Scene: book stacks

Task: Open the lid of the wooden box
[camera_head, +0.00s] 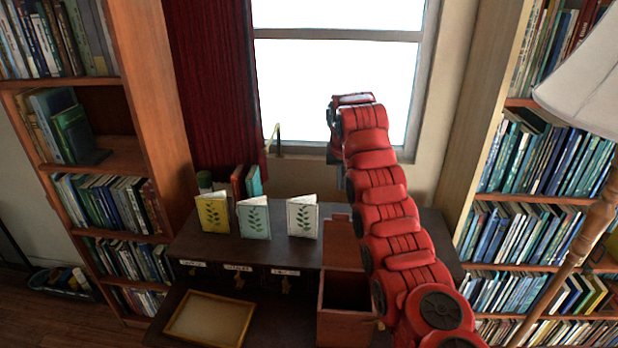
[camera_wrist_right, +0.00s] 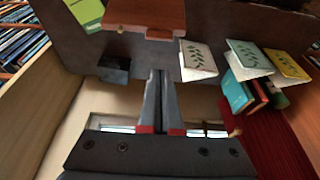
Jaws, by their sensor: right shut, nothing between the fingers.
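The wooden box (camera_head: 344,328) is reddish brown and stands at the front right of the dark desk. Its dark inside shows from above. Its lid (camera_head: 343,256) is swung back behind the opening; the lid also shows at the top of the right wrist view (camera_wrist_right: 145,13). My right arm reaches up past the box's right side toward the window. In the right wrist view my right gripper (camera_wrist_right: 160,75) is shut and empty, its fingers apart from the lid. In the head view its fingers are mostly hidden by the arm. My left gripper is not in view.
Three greeting cards stand on the desk: yellow (camera_head: 213,213), pale green (camera_head: 253,219) and white (camera_head: 303,216). A framed tray (camera_head: 210,318) lies at the front left. Bookshelves flank the desk. A lamp (camera_head: 588,85) stands at right. A small black object (camera_wrist_right: 115,69) is near the lid.

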